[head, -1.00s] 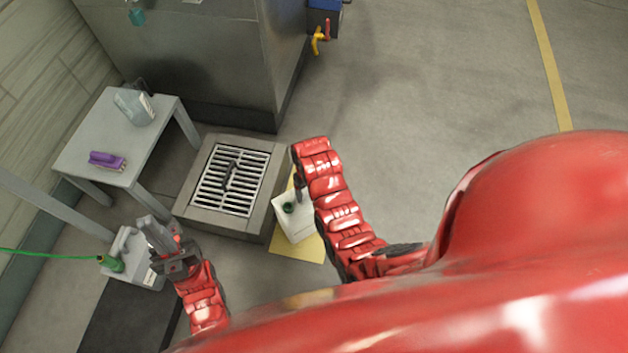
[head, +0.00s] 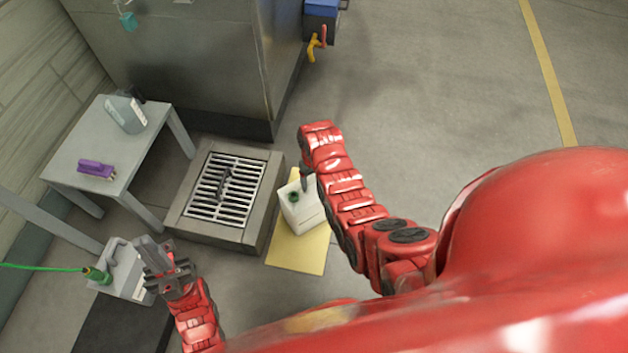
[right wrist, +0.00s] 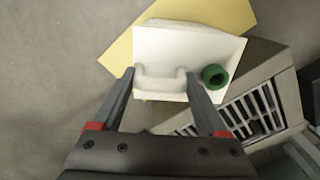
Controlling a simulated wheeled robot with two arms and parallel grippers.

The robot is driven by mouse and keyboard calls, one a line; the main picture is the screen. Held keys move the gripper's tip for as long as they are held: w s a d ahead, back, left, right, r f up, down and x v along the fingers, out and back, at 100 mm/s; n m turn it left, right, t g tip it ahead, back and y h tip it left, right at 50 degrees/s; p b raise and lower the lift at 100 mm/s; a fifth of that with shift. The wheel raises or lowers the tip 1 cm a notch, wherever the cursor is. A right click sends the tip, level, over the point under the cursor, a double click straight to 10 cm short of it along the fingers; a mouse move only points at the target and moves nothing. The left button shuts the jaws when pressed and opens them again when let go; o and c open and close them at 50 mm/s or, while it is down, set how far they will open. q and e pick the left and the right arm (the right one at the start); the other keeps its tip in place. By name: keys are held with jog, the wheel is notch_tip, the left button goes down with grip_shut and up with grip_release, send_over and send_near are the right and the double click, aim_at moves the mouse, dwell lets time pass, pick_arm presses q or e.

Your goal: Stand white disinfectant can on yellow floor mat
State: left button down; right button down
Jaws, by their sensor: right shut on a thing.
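The white disinfectant can (head: 303,212) with a green cap is upright over the far part of the yellow floor mat (head: 298,255). Whether its base touches the mat cannot be told. My right gripper (head: 306,182) is at the can's top, partly hidden by my red arm. In the right wrist view its fingers (right wrist: 160,82) are on either side of the can's handle, shut on it. The white can (right wrist: 185,48) and yellow mat (right wrist: 117,52) show there too. My left gripper (head: 150,252) is at the lower left; its finger gap is unclear.
A floor drain with a grate (head: 222,190) and raised kerb lies left of the mat. A grey table (head: 75,150) holds a grey bottle (head: 126,113) and a purple object (head: 96,169). A pale container (head: 120,268) is near my left gripper. Floor to the right is open.

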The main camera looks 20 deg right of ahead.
grip_release()
